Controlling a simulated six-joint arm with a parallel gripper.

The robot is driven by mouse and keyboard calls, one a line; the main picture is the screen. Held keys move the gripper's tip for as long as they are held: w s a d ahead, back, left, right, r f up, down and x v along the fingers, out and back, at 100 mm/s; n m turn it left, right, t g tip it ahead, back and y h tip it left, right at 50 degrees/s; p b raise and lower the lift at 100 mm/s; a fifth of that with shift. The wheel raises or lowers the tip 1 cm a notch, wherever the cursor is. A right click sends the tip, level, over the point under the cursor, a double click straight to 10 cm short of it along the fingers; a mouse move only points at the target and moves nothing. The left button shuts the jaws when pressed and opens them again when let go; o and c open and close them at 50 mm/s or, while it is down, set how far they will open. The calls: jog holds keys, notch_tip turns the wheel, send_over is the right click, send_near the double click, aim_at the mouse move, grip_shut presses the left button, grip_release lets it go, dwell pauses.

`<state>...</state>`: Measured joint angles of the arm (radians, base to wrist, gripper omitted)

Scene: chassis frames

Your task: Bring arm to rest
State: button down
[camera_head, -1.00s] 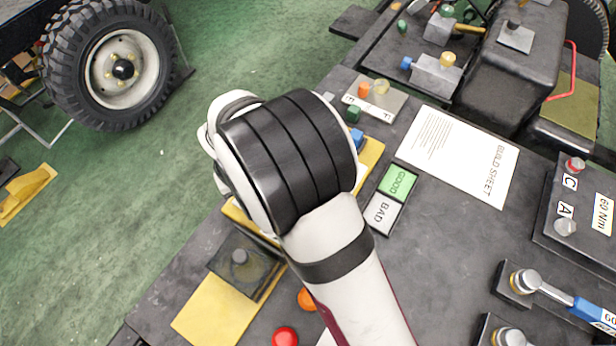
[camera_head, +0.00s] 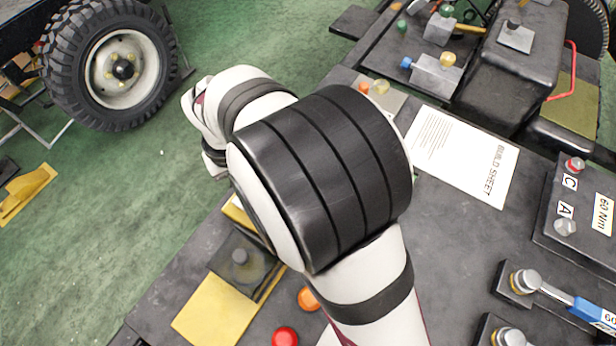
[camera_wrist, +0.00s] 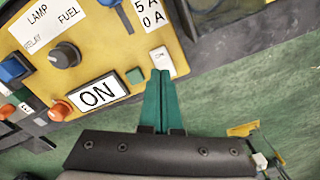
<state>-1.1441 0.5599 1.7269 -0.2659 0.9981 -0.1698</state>
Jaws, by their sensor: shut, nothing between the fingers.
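My gripper (camera_wrist: 160,75) shows in the wrist view with its two green fingers pressed together and nothing between them. The fingertips overlap the lower edge of a small white tile marked ON on a yellow panel (camera_wrist: 100,55); I cannot tell whether they touch it. In the head view my arm's white links and large black joint fill the middle and hide the gripper.
The yellow panel bears a dark knob (camera_wrist: 65,54), an orange knob (camera_wrist: 60,111) and a large ON plate (camera_wrist: 97,95). In the head view a build sheet (camera_head: 462,155) lies on the dark bench, right of my arm. Orange (camera_head: 308,299) and red (camera_head: 285,337) buttons sit below it.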

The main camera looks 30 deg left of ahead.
dwell(0.3)
jog(key=w+d+r+m, duration=0.3)
jog(key=d+r+m, duration=0.15)
jog(key=d, duration=0.45)
jog(key=w+d+r+m, duration=0.3)
jog(key=d+r, duration=0.2)
jog(key=d, duration=0.5)
jog(key=s+d+m+y, duration=0.1)
jog(key=s+d+m, duration=0.4)
jog(key=d, duration=0.2)
jog(key=s+d+r+m, duration=0.1)
jog(key=s+d+m, duration=0.4)
jog(key=d, duration=0.3)
jog(key=shift+s+d+y, duration=0.2)
jog(key=shift+y, duration=0.2)
